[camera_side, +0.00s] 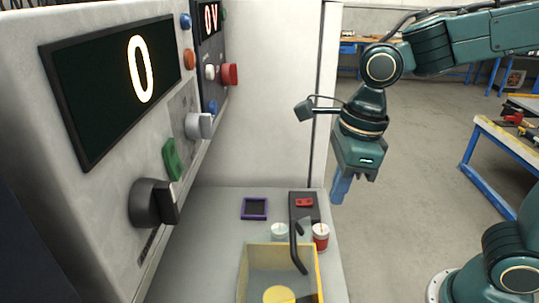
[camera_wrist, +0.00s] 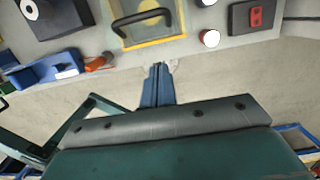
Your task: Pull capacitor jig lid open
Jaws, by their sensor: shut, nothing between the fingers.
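The capacitor jig is a box with a yellow frame (camera_side: 318,262) and a clear lid, near the bottom of the side view. A black bar handle (camera_side: 297,250) stands on it, and a yellow disc (camera_side: 279,295) shows through. In the wrist view the jig's yellow edge (camera_wrist: 155,42) and the black handle (camera_wrist: 142,22) are at the top. The lid looks down, though its lower part is cut off in the side view. My gripper (camera_side: 338,198) has blue fingers, is shut and empty, and hangs above and apart from the jig. Its fingers (camera_wrist: 157,82) point towards the jig in the wrist view.
A panel with a display reading 0 (camera_side: 140,70) and a black knob (camera_side: 150,203) stands at left. Behind the jig are a black box with a red switch (camera_side: 304,203), a red-and-white button (camera_side: 321,236) and a purple-rimmed tray (camera_side: 254,209).

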